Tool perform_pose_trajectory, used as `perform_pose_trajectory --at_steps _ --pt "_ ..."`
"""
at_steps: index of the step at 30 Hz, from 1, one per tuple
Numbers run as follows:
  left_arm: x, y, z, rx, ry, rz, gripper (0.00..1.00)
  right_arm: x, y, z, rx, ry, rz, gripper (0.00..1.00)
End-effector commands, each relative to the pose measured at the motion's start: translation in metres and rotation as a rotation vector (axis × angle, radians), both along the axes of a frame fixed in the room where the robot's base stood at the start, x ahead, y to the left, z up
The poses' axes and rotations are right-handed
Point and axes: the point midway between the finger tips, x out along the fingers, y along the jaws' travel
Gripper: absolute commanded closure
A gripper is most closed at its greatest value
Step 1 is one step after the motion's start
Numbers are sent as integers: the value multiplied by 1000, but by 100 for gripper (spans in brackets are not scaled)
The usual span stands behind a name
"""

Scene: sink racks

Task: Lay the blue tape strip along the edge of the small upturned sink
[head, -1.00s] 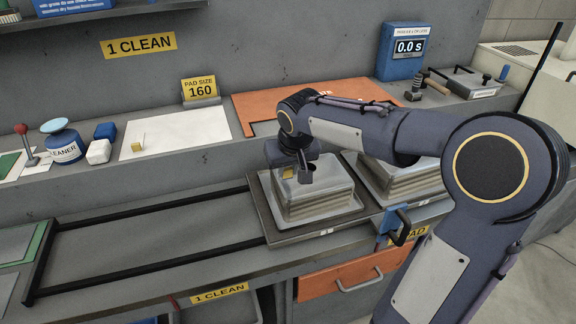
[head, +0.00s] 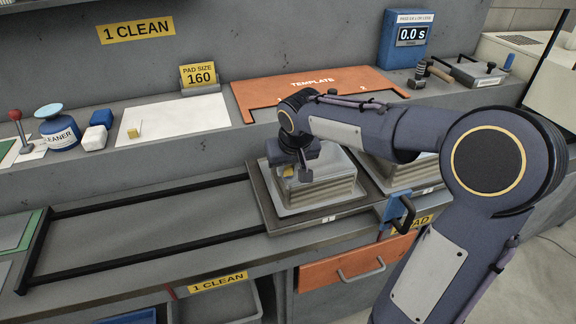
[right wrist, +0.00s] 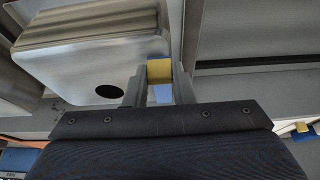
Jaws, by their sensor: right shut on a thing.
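The small upturned sink (head: 338,181) is a silver, rounded box standing on a dark tray on the bench. In the right wrist view it shows as a metal body (right wrist: 90,62) with a dark round hole. My right gripper (head: 300,172) is over its left side, pointing down. My left gripper is not in view.
A second silver sink (head: 420,172) stands to the right, partly behind my arm. Two black rails (head: 140,200) run left along the bench, with clear room between them. A blue clamp with a black handle (head: 398,210) is at the front edge. An orange template (head: 262,98) lies on the back ledge.

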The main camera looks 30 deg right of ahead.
Motion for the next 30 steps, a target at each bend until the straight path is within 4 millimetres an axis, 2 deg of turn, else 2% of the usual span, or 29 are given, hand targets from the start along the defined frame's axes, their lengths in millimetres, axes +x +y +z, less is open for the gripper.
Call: perform_pose_trajectory --at_steps 30 --pt "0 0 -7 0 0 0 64 0 0 -8 0 0 0 94"
